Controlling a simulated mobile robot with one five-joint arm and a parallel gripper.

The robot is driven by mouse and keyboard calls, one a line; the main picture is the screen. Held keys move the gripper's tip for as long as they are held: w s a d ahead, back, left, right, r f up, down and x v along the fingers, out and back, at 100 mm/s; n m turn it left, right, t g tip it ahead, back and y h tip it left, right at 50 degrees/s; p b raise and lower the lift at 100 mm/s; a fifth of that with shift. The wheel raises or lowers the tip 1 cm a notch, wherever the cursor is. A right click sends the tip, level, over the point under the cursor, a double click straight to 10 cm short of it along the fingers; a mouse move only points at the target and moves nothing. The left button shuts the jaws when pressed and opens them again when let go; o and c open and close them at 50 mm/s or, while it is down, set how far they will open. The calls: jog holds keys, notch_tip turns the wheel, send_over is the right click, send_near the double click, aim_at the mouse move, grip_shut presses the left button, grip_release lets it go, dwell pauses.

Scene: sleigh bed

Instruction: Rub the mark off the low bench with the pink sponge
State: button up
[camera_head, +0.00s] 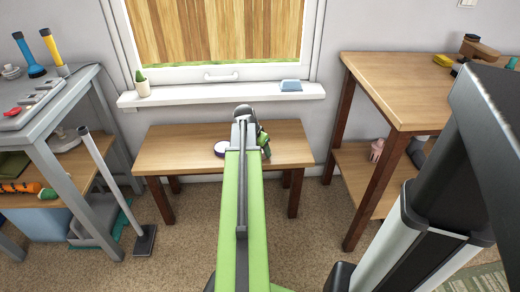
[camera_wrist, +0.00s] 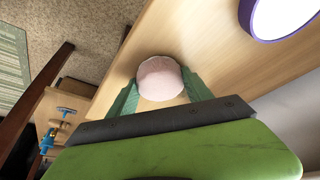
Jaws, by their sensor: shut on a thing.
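The low bench (camera_head: 180,150) is a small light-wood table under the window, and its top also fills much of the wrist view (camera_wrist: 205,45). My gripper (camera_wrist: 161,86) has its teal fingers shut on the round pink sponge (camera_wrist: 160,76). The sponge is over or on the bench top; I cannot tell whether it touches. In the head view my arm reaches over the middle of the bench and hides the sponge. No mark shows on the visible wood; part is hidden by my arm and gripper.
A white round thing with a purple rim (camera_head: 221,148) lies on the bench close to my gripper, also in the wrist view (camera_wrist: 285,16). A wooden table (camera_head: 400,85) stands at right, a grey workbench (camera_head: 75,85) at left. The window sill (camera_head: 190,95) is behind.

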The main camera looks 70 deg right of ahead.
jog(key=shift+w+d, duration=0.55)
jog(key=shift+d, duration=0.6)
jog(key=shift+w+d, duration=0.55)
jog(key=shift+d, duration=0.6)
jog(key=shift+w+d, duration=0.55)
jog(key=shift+d, duration=0.6)
jog(key=shift+d, duration=0.1)
jog(key=shift+w+d, duration=0.4)
jog(key=shift+d, duration=0.45)
jog(key=shift+w+d, duration=0.4)
jog(key=shift+d, duration=0.4)
notch_tip(320, 180, up, 6)
jog(key=p, duration=0.6)
notch_tip(320, 180, up, 3)
jog(key=p, duration=0.3)
jog(key=shift+s, duration=0.1)
